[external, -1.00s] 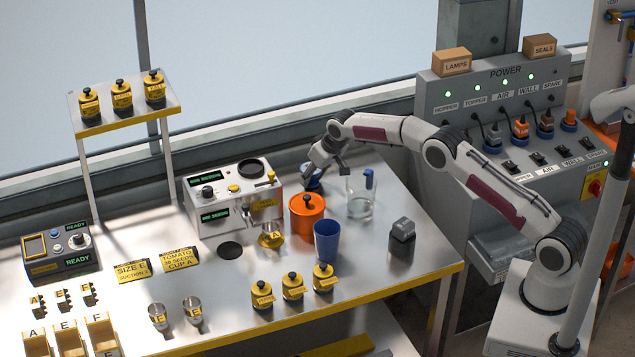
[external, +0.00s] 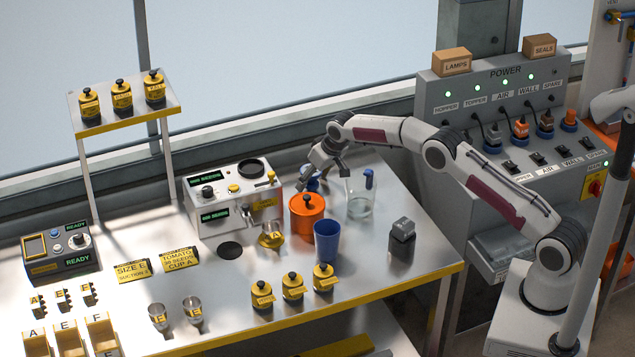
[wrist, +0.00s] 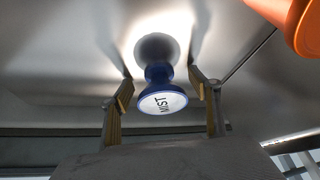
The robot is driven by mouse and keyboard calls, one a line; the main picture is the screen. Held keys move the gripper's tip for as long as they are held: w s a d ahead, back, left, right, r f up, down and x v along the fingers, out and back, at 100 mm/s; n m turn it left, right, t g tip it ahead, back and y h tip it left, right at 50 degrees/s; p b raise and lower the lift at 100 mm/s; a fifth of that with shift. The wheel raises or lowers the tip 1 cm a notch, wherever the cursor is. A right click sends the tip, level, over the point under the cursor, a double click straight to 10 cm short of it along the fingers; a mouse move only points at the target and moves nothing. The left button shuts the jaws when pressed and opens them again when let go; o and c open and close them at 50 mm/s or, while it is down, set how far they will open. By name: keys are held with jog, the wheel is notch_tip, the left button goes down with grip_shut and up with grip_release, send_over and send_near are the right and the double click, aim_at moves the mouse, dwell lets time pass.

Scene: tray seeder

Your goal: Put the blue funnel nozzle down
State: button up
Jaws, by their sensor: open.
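The blue funnel nozzle (external: 313,185) is at the back of the steel table, partly hidden by my gripper (external: 324,170). In the wrist view the nozzle (wrist: 160,97) shows a round white end face marked "MIST", with a narrower blue body beyond it. It appears to stand on the table, with a dark reflection or shadow beside it. My gripper (wrist: 161,92) is open, with one finger on each side of the nozzle and a visible gap at both sides.
An orange lidded pot (external: 306,216) stands just in front of the nozzle. A clear beaker (external: 360,200) with a blue piece on its rim is to the right. A blue cup (external: 327,241) is nearer the front, and a white dosing machine (external: 222,212) stands left.

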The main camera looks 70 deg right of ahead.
jog(key=shift+r, duration=0.15)
jog(key=v, duration=1.2)
dwell(0.4)
dwell(0.5)
jog(key=shift+r, duration=0.1)
jog(key=s+a+r+n+y, duration=0.1)
jog(key=s+a+r, duration=0.7)
jog(key=s+r, duration=0.25)
jog(key=s+a+r+n, duration=0.1)
jog(key=s+a+r, duration=0.75)
jog(key=s, duration=0.25)
jog(key=s+a+f, duration=0.1)
jog(key=s+a, duration=0.1)
jog(key=s, duration=0.7)
jog(key=s+a+f+n, duration=0.1)
jog(key=s+a, duration=0.2)
jog(key=s, duration=0.7)
jog(key=s+a+f+n+y, duration=0.1)
jog(key=s+a+f, duration=0.1)
jog(key=s, duration=0.8)
jog(key=shift+a+t, duration=0.4)
jog(key=shift+a, duration=0.15)
